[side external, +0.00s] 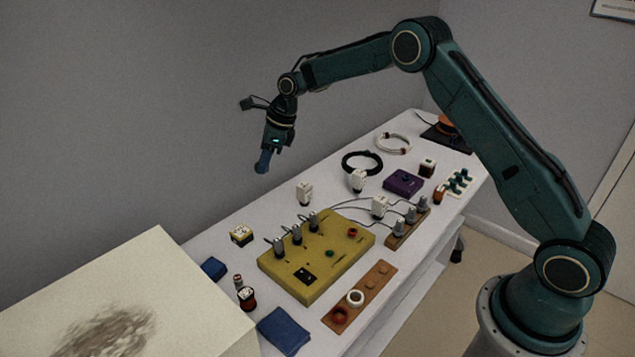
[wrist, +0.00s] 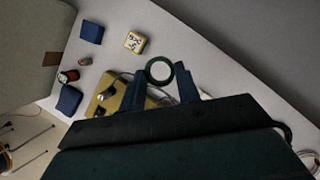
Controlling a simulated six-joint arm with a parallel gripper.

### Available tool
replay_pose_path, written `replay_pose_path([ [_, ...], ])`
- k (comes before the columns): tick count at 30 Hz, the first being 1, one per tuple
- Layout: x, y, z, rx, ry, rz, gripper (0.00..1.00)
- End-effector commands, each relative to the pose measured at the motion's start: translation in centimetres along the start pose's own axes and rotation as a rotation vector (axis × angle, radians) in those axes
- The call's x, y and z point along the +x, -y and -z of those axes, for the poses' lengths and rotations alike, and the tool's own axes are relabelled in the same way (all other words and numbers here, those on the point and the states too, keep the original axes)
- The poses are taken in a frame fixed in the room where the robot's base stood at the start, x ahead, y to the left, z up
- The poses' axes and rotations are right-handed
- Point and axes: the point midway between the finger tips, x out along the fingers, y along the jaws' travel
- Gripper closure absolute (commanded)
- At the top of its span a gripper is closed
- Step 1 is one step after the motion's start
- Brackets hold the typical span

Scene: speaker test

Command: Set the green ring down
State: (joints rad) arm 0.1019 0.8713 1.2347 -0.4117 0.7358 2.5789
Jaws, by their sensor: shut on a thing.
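The green ring (wrist: 159,70) is dark green and sits between the two blue fingers of my gripper (wrist: 161,76) in the wrist view, its open hole facing the camera. My gripper is shut on it. In the side view my gripper (side external: 263,163) hangs high above the back edge of the white table (side external: 215,240), pointing down. The ring is too small and dark to make out there.
A yellow panel (side external: 300,278) with upright metal plugs and cables fills the middle. White blocks, a yellow-topped cube (side external: 241,235), a black cable coil (side external: 362,162) and a purple box (side external: 403,182) stand around it. Blue cloths (side external: 284,331) lie left. A large pale box (side external: 130,290) stands front left.

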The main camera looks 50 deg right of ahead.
Motion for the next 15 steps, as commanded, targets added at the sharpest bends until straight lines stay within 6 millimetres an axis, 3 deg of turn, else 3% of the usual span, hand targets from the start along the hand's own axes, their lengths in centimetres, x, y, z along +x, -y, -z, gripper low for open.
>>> replay_pose_path([
  [15,9.1,-0.1,3.9,0.000,-0.004,-0.003,0.88],
])
